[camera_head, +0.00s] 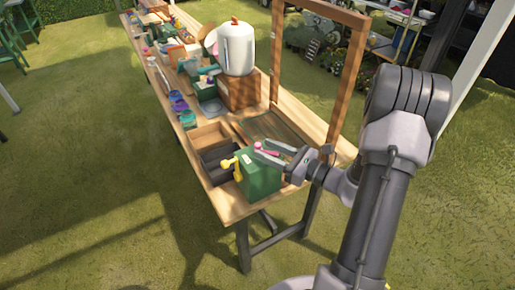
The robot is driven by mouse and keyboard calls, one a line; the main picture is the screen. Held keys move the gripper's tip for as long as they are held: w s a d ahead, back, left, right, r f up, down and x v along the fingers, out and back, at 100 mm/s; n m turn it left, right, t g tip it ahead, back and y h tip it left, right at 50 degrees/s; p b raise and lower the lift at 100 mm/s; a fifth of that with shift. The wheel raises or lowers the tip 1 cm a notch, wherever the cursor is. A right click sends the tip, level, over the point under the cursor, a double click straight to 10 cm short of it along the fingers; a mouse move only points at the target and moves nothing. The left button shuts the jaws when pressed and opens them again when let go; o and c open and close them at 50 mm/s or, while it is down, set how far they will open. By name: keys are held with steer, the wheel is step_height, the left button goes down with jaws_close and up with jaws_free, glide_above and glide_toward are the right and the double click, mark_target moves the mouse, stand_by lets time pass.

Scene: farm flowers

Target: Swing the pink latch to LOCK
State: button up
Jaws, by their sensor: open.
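A green box (262,178) stands near the front end of the wooden workbench. A small pink latch (262,147) shows at the top of the box, close to my gripper's fingers. A yellow handle (231,164) sticks out from the left side of the box. My gripper (268,151) reaches in from the right over the box's top. Its two fingers are apart, with the pink latch near or between the tips. I cannot tell whether they touch it. Any lock marking on the box is too small to read.
The long wooden bench (233,211) runs away to the back left. Dark trays (217,157) sit left of the box. A tall wooden frame (352,75) rises behind it, and a white canister (237,48) stands farther back. Grass surrounds the bench.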

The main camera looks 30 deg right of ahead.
mark_target(258, 148)
steer(key=shift+x, duration=1.9)
steer(key=shift+c, duration=0.2)
jaws_close()
steer(key=shift+s+a+n+g+y+b, duration=0.15)
steer(key=shift+s+n+g+y+b, duration=0.1)
steer(key=shift+n+g+y, duration=0.4)
steer(key=shift+s+a+n+g+y+b, duration=0.1)
steer(key=shift+s+a+n+g+y, duration=0.1)
steer(key=shift+n+g+y, duration=0.4)
steer(key=shift+o, duration=0.2)
jaws_free()
steer(key=shift+t, duration=0.25)
